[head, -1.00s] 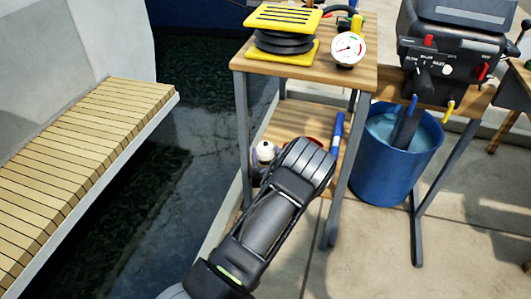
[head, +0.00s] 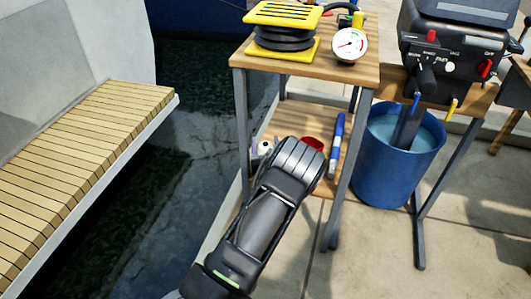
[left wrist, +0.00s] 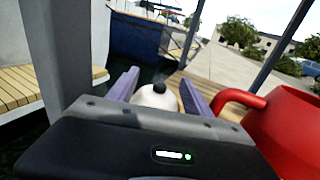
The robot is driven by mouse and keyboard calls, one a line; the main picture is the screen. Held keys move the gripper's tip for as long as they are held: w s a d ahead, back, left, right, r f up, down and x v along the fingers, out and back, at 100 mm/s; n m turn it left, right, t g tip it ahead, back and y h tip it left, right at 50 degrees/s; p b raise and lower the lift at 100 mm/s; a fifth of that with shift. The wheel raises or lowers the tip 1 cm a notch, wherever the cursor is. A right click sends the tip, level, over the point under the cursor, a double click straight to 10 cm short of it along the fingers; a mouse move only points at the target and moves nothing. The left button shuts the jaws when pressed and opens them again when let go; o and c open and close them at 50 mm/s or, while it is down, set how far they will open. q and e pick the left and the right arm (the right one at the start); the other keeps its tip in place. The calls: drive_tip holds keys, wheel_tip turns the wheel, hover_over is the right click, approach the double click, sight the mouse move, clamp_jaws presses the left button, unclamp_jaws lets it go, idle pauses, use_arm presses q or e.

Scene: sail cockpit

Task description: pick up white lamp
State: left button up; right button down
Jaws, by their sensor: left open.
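The white lamp (head: 265,148) is a small, rounded white thing with a dark top, on the lower wooden shelf of the cart. In the head view my left gripper and wrist hide most of it. In the left wrist view the white lamp (left wrist: 156,98) shows between the two purple fingers of my left gripper (left wrist: 160,78). These fingers are open, one on each side of the lamp; I cannot tell if they touch it. The gripper's dark body hides the lamp's lower part. My right gripper is not in view.
A red thing (head: 313,143) stands close right of the gripper; it looks large with a handle in the wrist view (left wrist: 285,125). A blue tube (head: 336,145) lies beyond it. Cart legs (head: 243,130) flank the shelf. The upper shelf holds a yellow-black pump (head: 284,32) and a gauge (head: 350,45).

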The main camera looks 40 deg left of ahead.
use_arm(q)
drive_tip(key=shift+c, duration=0.3)
drive_tip(key=c, duration=1.2)
clamp_jaws()
drive_tip(key=shift+s+f, duration=0.1)
drive_tip(key=shift+f, duration=0.05)
